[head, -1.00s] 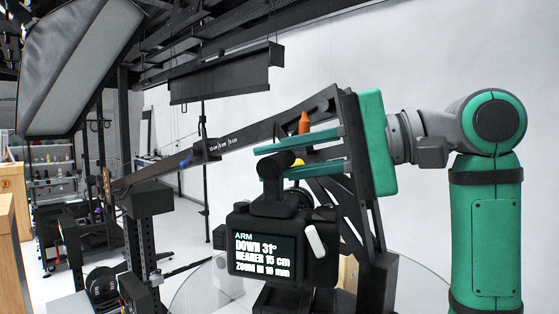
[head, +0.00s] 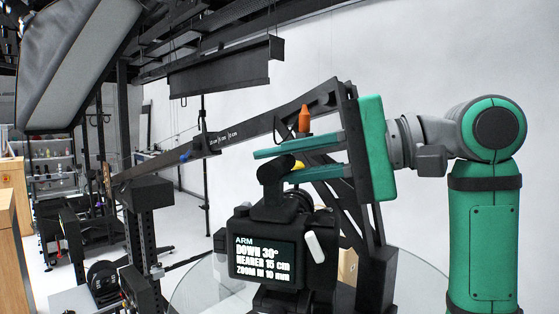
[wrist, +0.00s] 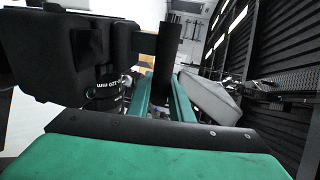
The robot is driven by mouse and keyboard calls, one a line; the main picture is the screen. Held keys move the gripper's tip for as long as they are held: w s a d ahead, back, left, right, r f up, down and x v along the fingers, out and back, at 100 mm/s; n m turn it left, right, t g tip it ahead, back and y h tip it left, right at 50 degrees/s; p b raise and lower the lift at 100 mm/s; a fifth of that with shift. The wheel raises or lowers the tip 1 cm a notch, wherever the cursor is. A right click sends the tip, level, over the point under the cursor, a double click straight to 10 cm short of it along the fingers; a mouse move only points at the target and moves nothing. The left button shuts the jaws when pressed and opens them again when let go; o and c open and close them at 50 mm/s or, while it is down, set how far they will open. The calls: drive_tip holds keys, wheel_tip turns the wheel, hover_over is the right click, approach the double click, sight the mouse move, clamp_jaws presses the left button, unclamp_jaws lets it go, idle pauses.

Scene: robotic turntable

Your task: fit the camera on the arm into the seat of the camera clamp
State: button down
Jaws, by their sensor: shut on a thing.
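The black camera (head: 318,272) hangs upright below my gripper (head: 262,167), near the middle of the head view. Its lit screen reads ARM, DOWN 30°, NEARER 15 cm, ZOOM IN 10 mm. My gripper's green fingers are shut on the camera's black top handle (head: 274,172). In the wrist view the dark handle (wrist: 166,60) lies between the fingers, with the camera (wrist: 40,50) to the left and its lens marked 120 mm. The long black arm (head: 235,131) with scale marks slopes behind my gripper. The clamp's seat is not clearly visible; dark parts show beneath the camera.
An orange knob (head: 305,119) stands on the arm, close behind my fingers. A black lattice support (head: 375,235) rises just right of the camera. A round glass disc (head: 425,280) lies below. A black post (head: 150,197) stands at left and a softbox (head: 75,60) hangs above it.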

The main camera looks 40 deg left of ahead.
drive_tip(key=shift+f, duration=0.7)
drive_tip(key=c, duration=1.5)
unclamp_jaws()
drive_tip(key=shift+f, duration=0.15)
drive_tip(key=v, duration=1.1)
